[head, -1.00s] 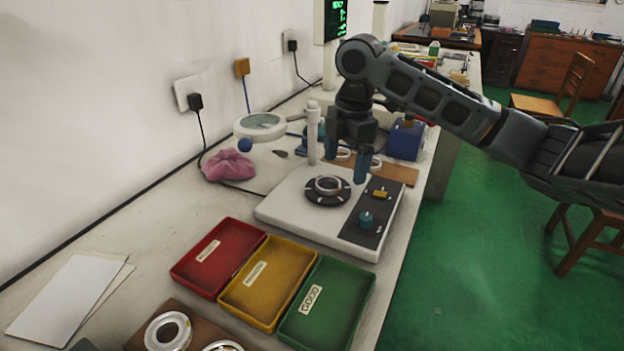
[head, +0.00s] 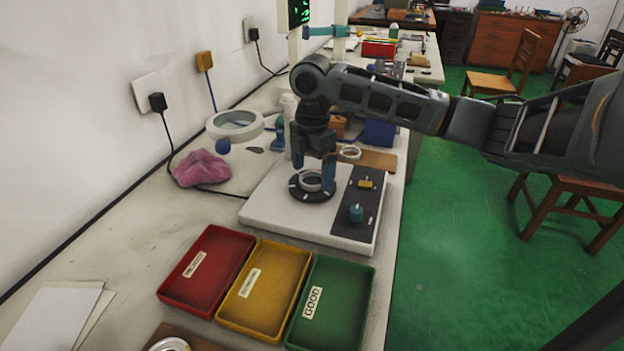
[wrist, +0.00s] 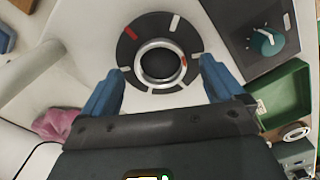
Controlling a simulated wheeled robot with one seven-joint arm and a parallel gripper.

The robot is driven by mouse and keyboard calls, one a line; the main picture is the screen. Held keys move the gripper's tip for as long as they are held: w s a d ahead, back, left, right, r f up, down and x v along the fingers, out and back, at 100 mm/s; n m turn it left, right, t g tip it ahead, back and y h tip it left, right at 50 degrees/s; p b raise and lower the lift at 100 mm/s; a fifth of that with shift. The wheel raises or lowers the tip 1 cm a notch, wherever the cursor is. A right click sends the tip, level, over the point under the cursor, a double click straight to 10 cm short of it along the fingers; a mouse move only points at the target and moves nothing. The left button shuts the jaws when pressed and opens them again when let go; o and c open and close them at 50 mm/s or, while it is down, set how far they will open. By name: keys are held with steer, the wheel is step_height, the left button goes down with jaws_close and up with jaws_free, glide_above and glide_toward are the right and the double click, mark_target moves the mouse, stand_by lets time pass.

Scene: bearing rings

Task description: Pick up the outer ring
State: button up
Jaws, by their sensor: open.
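The outer ring, a silver metal ring (head: 309,186), lies flat on a round black disc (head: 298,193) of the white test device. In the wrist view the ring (wrist: 160,84) sits on the disc (wrist: 128,52), which has white marks and one red mark. My gripper (head: 313,175) is open and pointing down over the disc, its two blue fingers on either side of the ring. In the wrist view my gripper (wrist: 162,66) shows empty space between its fingertips and the ring. I cannot tell the exact height of the fingertips above the disc.
The device's dark panel (head: 349,220) carries a teal knob (head: 356,213). Red (head: 168,292), yellow (head: 225,310) and green (head: 370,300) trays stand in front. A brown board (head: 380,160) with another ring (head: 350,152) lies behind. A pink cloth (head: 201,169) is at left.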

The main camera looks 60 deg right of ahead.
steer(key=shift+f, duration=0.65)
steer(key=shift+c, duration=0.4)
steer(key=c, duration=1.2)
steer(key=shift+r, duration=0.15)
